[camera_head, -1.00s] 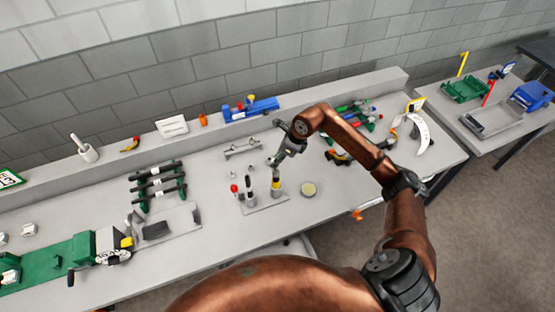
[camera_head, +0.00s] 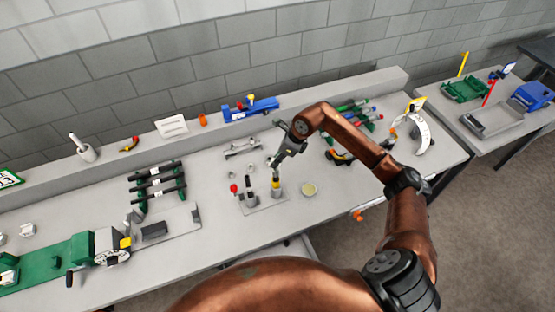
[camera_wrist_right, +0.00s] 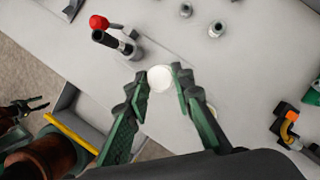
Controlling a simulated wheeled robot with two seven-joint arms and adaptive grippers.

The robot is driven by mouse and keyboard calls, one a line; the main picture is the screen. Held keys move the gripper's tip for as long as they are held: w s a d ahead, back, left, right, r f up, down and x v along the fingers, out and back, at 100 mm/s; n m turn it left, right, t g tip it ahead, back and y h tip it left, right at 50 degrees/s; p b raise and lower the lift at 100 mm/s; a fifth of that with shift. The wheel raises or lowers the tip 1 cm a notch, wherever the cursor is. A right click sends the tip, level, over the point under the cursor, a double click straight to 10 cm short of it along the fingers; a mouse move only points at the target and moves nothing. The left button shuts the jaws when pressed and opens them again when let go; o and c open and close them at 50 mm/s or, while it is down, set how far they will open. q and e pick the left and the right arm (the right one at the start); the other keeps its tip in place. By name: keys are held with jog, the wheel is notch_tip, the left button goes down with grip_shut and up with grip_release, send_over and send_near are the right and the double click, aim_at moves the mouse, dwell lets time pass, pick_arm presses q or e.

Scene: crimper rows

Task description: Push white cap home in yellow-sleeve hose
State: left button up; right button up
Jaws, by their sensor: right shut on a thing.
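The yellow-sleeve hose (camera_head: 276,184) stands upright in the grey stand (camera_head: 264,205) on the bench. My right gripper (camera_head: 277,168) is at its top, pointing down. In the right wrist view the round white cap (camera_wrist_right: 160,78) lies between the tips of my right gripper (camera_wrist_right: 158,80), which is shut on it. The cap hides what is under it, so I cannot tell how deep it sits in the hose. A dark jaw-like part at the left of the wrist view, perhaps my left gripper (camera_wrist_right: 22,110), is too small to read.
A second dark hose (camera_head: 250,187) stands just left in the same stand, with a red ball (camera_head: 233,188) beside it. Small grey fittings lie behind. The bench is clear in front of the disc.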

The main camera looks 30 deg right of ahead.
dwell(0.9)
jog(key=shift+f+b, duration=1.5)
jog(key=shift+b, duration=0.1)
jog(key=o, duration=0.8)
jog(key=shift+r, duration=0.1)
jog(key=v, duration=1.2)
